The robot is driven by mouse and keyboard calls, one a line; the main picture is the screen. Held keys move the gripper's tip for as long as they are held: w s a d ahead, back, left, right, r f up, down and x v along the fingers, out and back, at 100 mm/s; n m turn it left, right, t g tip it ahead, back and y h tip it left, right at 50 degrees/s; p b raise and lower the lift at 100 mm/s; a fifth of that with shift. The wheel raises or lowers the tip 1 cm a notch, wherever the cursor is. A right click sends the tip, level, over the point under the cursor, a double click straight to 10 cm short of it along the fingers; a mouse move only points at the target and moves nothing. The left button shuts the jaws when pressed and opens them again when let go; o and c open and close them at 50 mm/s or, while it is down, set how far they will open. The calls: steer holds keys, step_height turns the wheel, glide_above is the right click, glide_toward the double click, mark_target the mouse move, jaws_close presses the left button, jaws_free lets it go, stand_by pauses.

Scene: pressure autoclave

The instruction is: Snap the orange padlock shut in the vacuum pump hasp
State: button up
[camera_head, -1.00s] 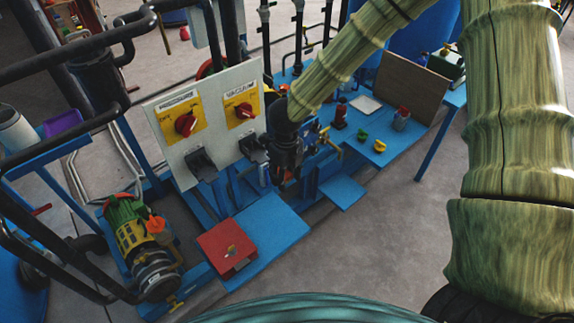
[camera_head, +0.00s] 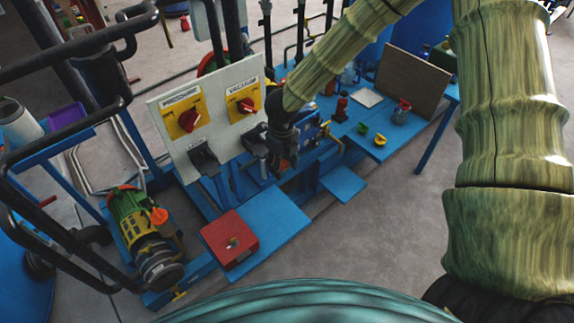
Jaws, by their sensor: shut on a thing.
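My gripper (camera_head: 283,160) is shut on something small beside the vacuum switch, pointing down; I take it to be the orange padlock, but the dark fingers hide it. The vacuum switch (camera_head: 247,105), a red knob on a yellow plate, is on the pale upright panel (camera_head: 217,122). The dark vacuum pump hasp (camera_head: 255,138) sticks out below it, just left of my gripper and partly covered by it. I cannot tell whether the padlock touches the hasp or whether its shackle is open.
A pressure switch (camera_head: 186,118) and another dark bracket (camera_head: 203,156) are to the left. A red box (camera_head: 222,235) sits on the blue front platform (camera_head: 270,215). A green and yellow motor (camera_head: 135,222) is at lower left. Small items stand on the blue bench (camera_head: 355,118).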

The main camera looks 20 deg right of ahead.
steer(key=shift+w+a+p, duration=0.3)
steer(key=shift+w, duration=0.55)
steer(key=shift+w+a+p, duration=0.3)
steer(key=shift+w, duration=0.5)
steer(key=shift+r+p, duration=0.1)
steer(key=shift+p, duration=0.65)
stand_by(0.8)
steer(key=shift+w+a+p, duration=0.2)
steer(key=shift+w+a, duration=0.05)
steer(key=shift+w, duration=0.35)
steer(key=shift+w+a+p, duration=0.15)
steer(key=shift+w+a, duration=0.1)
steer(key=shift+w, duration=0.35)
stand_by(1.1)
steer(key=shift+s+d, duration=0.1)
steer(key=shift+s, duration=0.05)
steer(key=shift+s+d, duration=0.25)
steer(key=shift+s, duration=0.45)
steer(key=shift+s, duration=0.1)
steer(key=shift+p, duration=0.5)
stand_by(1.1)
